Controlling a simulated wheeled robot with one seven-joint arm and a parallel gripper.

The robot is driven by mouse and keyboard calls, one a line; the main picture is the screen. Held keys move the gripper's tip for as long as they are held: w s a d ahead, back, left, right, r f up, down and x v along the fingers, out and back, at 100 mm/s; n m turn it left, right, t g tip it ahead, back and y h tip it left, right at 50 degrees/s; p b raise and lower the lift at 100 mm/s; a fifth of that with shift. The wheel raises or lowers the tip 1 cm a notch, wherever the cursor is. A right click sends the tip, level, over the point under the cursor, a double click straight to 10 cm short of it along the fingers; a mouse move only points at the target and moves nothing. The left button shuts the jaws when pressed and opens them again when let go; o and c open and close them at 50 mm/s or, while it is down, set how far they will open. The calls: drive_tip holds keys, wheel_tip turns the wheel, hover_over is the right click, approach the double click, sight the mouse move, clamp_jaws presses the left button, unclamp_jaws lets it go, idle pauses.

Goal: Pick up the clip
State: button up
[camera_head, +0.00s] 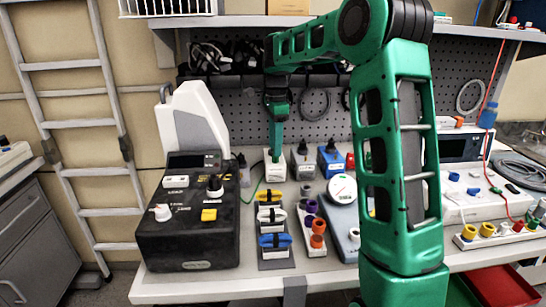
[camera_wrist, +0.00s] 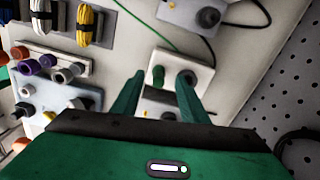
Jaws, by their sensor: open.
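My gripper (camera_head: 276,155) points down over a small white box (camera_head: 274,171) at the back of the bench. In the wrist view my gripper (camera_wrist: 161,80) is open, with its two green fingers apart and reaching over that white box (camera_wrist: 199,67). A small dark green upright piece (camera_wrist: 158,75) on the box, which looks like the clip, shows between the fingertips. Nothing is held. The gripper hides part of the box in the head view, and I cannot tell whether a finger touches the piece.
A green wire (camera_wrist: 151,28) runs near the box. A grey box with a dark knob (camera_head: 303,163) and a blue one (camera_head: 330,160) stand to the right. A black device (camera_head: 188,235) and wire bundles (camera_head: 272,240) stand in front and left. A pegboard (camera_wrist: 290,80) rises behind.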

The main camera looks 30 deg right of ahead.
drive_tip(key=shift+f, duration=0.95)
clamp_jaws()
